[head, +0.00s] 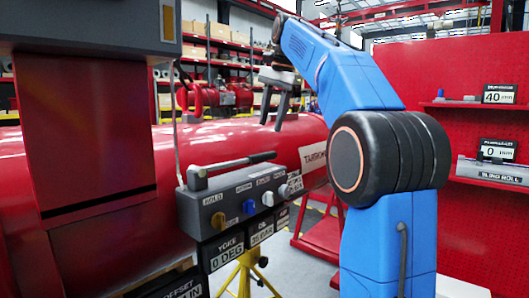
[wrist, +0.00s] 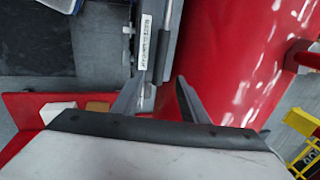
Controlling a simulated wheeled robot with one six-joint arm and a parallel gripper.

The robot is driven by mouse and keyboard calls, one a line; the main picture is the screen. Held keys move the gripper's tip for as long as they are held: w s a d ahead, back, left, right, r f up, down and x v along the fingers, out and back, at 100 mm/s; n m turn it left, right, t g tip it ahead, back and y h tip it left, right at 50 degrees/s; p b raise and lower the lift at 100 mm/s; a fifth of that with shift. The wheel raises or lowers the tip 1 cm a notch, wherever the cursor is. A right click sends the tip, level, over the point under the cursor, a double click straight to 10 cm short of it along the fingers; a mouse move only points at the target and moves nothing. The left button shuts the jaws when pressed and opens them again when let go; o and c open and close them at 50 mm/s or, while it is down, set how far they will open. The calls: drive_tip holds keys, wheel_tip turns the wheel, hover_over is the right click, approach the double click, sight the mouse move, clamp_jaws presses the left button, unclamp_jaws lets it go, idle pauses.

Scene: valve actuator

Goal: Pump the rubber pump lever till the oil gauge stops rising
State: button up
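The pump lever (head: 235,163) has a dark rubber-like grip and lies nearly level above a grey control box (head: 207,222), rising slightly to the right. My gripper (head: 271,124) hangs above and right of the lever's free end, fingers pointing down, apart from it. The gripper is open and empty. In the wrist view its two fingers (wrist: 161,80) are spread, and a rod that looks like the lever (wrist: 165,38) runs up the picture beyond the tips. Small readout signs (head: 262,231) hang under the box; I cannot surely read which one is the oil gauge.
A grey-and-red column (head: 85,150) stands at left. Red shelving (head: 480,130) is at right.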

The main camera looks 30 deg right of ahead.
drive_tip(key=x, duration=1.1)
clamp_jaws()
